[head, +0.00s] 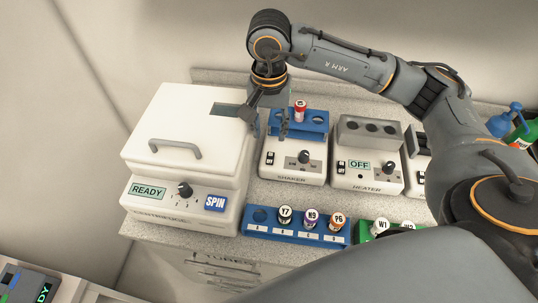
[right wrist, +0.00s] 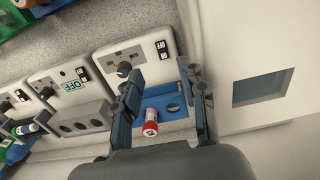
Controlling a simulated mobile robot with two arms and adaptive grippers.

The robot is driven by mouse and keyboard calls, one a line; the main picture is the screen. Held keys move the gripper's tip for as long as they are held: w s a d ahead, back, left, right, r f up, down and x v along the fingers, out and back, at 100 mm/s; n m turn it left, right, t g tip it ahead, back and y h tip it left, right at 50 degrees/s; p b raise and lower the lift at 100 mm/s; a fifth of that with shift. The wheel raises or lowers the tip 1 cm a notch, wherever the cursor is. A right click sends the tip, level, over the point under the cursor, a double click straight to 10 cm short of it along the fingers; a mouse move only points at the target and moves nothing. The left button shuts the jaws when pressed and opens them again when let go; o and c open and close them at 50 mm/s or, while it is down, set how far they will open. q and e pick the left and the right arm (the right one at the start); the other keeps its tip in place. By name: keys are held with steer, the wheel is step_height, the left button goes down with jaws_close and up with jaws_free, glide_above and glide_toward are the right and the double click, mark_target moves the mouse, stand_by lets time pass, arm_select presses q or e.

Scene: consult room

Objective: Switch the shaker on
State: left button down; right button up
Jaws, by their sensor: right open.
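The shaker (head: 292,172) is a white box on the counter, with a dark knob (head: 304,157) and a small black-and-white switch (head: 270,158) at the left of its front panel. A blue rack (head: 314,122) on top holds a red-capped tube (head: 300,110). My right gripper (head: 260,120) is open and empty above the back left of the shaker. In the right wrist view, the shaker's switch (right wrist: 162,49) appears beyond the open fingers (right wrist: 162,76). The gap between fingers and switch is hard to judge, and its setting is too small to read. My left gripper is out of view.
A white centrifuge (head: 185,155) reading READY stands close on the left. The heater (head: 367,170), reading OFF, stands on the right. A blue tube rack (head: 262,226) with several capped tubes lies in front, with a green rack (head: 362,232) beside it.

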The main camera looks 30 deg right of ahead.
mark_target(269, 163)
step_height(269, 163, down, 10)
steer(key=p, duration=0.3)
steer(key=shift+r, duration=0.1)
steer(key=shift+f, duration=0.75)
jaws_close()
